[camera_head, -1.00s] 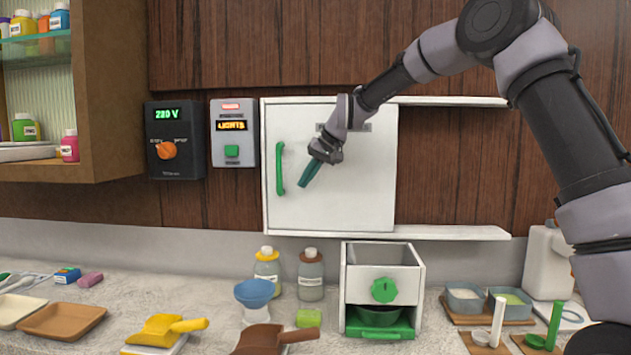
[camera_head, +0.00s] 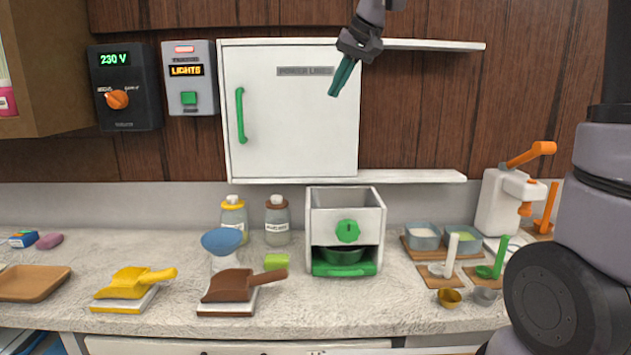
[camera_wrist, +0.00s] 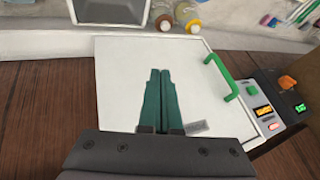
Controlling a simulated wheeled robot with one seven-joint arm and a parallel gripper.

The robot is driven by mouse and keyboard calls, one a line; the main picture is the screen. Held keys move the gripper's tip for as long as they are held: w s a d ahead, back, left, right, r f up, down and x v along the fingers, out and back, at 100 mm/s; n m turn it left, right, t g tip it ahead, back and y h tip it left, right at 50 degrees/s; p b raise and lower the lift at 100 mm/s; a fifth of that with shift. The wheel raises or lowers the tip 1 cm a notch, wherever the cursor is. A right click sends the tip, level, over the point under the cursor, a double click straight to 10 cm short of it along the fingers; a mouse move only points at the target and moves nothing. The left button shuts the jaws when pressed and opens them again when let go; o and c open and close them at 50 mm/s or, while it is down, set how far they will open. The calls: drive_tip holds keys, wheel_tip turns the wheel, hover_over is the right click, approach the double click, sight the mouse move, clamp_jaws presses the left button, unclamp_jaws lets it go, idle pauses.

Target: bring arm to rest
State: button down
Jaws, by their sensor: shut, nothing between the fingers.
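My gripper (camera_head: 342,78) is in the upper middle of the head view, in front of the upper right part of the white cabinet door (camera_head: 290,125). Its teal fingers are shut together and hold nothing. They point down and to the left. In the wrist view the gripper (camera_wrist: 159,75) is seen from behind, with the door (camera_wrist: 120,65) beyond its fingertips. The fingers look apart from the door and its green handle (camera_head: 240,115). Part of my arm is cut off by the top edge of the head view.
The door is closed. A lights switch box (camera_head: 189,80) and a dial box (camera_head: 124,88) are on the wall to its left. The counter (camera_head: 160,315) below holds a white grinder box (camera_head: 345,200), scoops, bottles and a press (camera_head: 505,205). The air before the door is clear.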

drive_tip(key=s+d+f+m+t+h, duration=0.1)
drive_tip(key=s+d+f+m, duration=0.2)
drive_tip(key=s+d, duration=0.7)
drive_tip(key=s+d+f+m+t+h, duration=0.1)
drive_tip(key=s+d+f+m, duration=0.2)
drive_tip(key=s+d, duration=0.8)
drive_tip(key=shift+s+f+h, duration=0.25)
drive_tip(key=shift+s+h, duration=0.15)
drive_tip(key=shift+s, duration=0.35)
